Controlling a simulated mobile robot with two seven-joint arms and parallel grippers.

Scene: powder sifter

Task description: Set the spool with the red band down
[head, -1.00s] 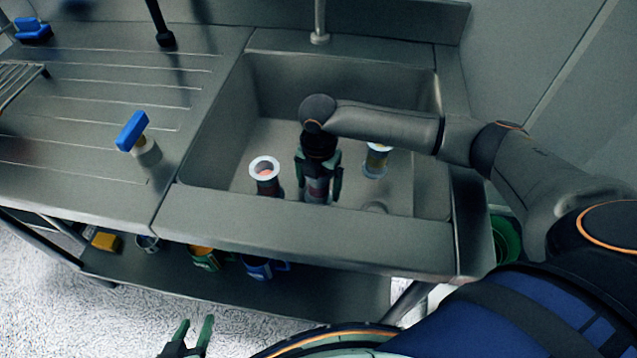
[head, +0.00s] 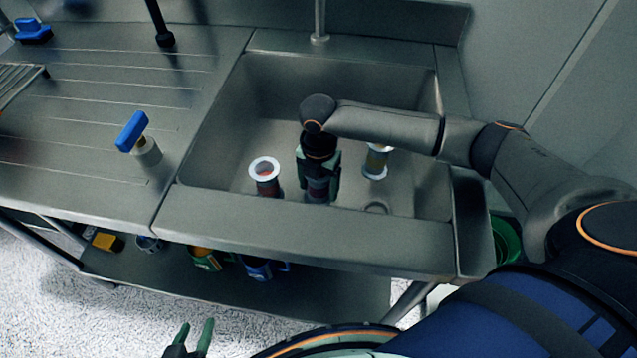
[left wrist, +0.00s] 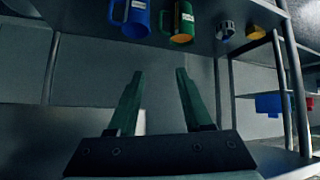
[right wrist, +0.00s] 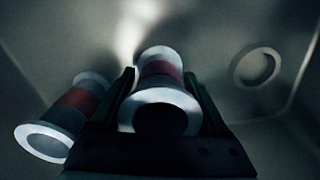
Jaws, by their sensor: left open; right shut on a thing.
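The spool with the red band (right wrist: 161,70) has pale flanges and is between the fingers of my right gripper (right wrist: 160,75) in the right wrist view. In the head view my right gripper (head: 319,182) points down into the sink (head: 225,140), shut on this spool (head: 318,190), which is mostly hidden by the fingers. It looks upright; I cannot tell whether it touches the sink floor. A similar spool with a reddish band (head: 265,178) stands just to the left, and it also shows in the right wrist view (right wrist: 72,108). My left gripper (head: 197,326) is open and empty.
A blue-handled thing (head: 132,132) is on the drainboard. Mugs (head: 207,259) are on the shelf below.

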